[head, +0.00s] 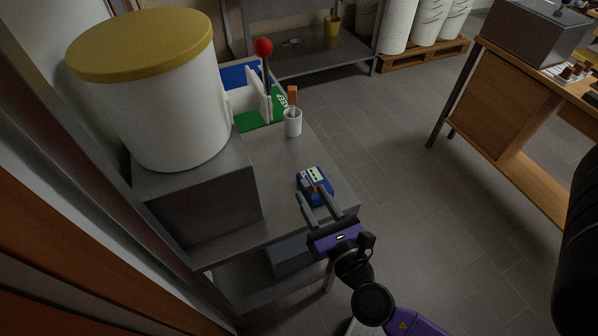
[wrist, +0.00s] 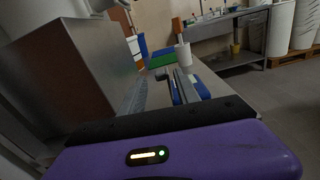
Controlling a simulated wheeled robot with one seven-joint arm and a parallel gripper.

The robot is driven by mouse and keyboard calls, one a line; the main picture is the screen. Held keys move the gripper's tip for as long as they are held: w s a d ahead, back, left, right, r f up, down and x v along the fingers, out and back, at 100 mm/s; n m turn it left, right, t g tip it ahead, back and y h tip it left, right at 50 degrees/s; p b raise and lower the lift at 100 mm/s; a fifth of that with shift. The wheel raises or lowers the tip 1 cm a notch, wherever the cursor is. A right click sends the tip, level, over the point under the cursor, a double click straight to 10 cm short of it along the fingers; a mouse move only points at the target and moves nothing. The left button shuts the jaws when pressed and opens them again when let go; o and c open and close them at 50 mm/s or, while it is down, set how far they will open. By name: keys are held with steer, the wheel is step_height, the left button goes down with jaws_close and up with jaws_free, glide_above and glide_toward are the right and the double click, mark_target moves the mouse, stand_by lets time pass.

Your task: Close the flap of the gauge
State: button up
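The gauge (head: 316,174) is a small blue unit with a pale face, lying on the grey metal table (head: 277,165) near its right edge. In the wrist view its blue body (wrist: 200,90) shows ahead, partly hidden behind a finger. I cannot clearly make out its flap or the flap's angle. My gripper (head: 311,190) reaches in from the table's front edge, with its fingertips over or beside the near part of the gauge. The two fingers stand apart with a gap between them. In the head view I cannot tell whether they touch the gauge.
A grey box (head: 200,200) carries a large white drum with a yellow lid (head: 140,42) at the left. A white cup (head: 293,124) with an orange-handled item stands behind the gauge. Further back are a red-knobbed lever (head: 264,48) and a green board (head: 258,121).

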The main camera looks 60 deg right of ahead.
mark_target(307, 187)
steer(key=p+x, duration=0.2)
steer(key=x, duration=0.4)
steer(key=shift+w+d+r, duration=0.15)
steer(key=shift+w, duration=0.05)
steer(key=shift+w+d, duration=0.4)
steer(key=shift+w, duration=0.15)
jaws_close()
